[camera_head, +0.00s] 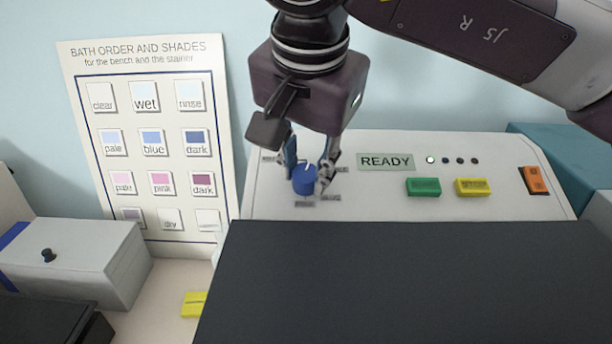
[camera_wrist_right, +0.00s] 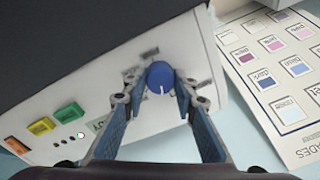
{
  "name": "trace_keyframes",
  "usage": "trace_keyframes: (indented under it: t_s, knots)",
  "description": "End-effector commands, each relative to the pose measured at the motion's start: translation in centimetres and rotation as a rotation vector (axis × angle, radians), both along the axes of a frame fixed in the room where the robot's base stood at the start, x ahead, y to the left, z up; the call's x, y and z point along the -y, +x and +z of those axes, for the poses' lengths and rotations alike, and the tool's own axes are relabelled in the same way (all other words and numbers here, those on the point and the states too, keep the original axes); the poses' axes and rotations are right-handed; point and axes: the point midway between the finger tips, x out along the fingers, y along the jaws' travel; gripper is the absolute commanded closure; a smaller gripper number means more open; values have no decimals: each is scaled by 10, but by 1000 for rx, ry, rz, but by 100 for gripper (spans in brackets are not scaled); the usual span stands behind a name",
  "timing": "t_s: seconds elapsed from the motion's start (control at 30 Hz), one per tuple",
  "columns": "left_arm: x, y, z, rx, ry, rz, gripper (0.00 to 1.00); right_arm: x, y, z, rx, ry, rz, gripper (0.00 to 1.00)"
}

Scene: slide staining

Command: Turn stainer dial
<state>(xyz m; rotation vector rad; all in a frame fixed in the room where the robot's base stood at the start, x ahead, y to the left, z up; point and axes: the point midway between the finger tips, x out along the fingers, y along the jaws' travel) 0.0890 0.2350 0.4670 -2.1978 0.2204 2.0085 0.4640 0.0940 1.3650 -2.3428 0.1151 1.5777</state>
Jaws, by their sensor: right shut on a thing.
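The stainer (camera_head: 385,205) is a white panel with a dark cover in front. Its blue dial (camera_head: 304,181) sits at the panel's left, with small labels around it that are partly hidden. A pale pointer line shows on the dial in the right wrist view (camera_wrist_right: 160,76). My right gripper (camera_head: 312,178) comes down from above with one finger on each side of the dial and is shut on it. In the right wrist view, its blue-lined fingers (camera_wrist_right: 158,92) straddle the dial. My left gripper is not in view.
The panel also has a READY display (camera_head: 386,162), a green button (camera_head: 423,187), a yellow button (camera_head: 472,187) and an orange switch (camera_head: 533,180). A shade chart (camera_head: 150,50) leans on the wall at left. A grey box (camera_head: 80,262) stands in front of it.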

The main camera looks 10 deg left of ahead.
Motion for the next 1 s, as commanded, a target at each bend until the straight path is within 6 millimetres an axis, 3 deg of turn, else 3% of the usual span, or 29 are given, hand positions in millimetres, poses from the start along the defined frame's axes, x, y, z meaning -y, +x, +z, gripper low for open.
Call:
trace_keyframes:
  t_s: [0.6,1.0]
  knots:
    - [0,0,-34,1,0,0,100,-1,0,-1,-40,198,-509,98]
    - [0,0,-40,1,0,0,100,-1,0,0,-52,264,-675,98]
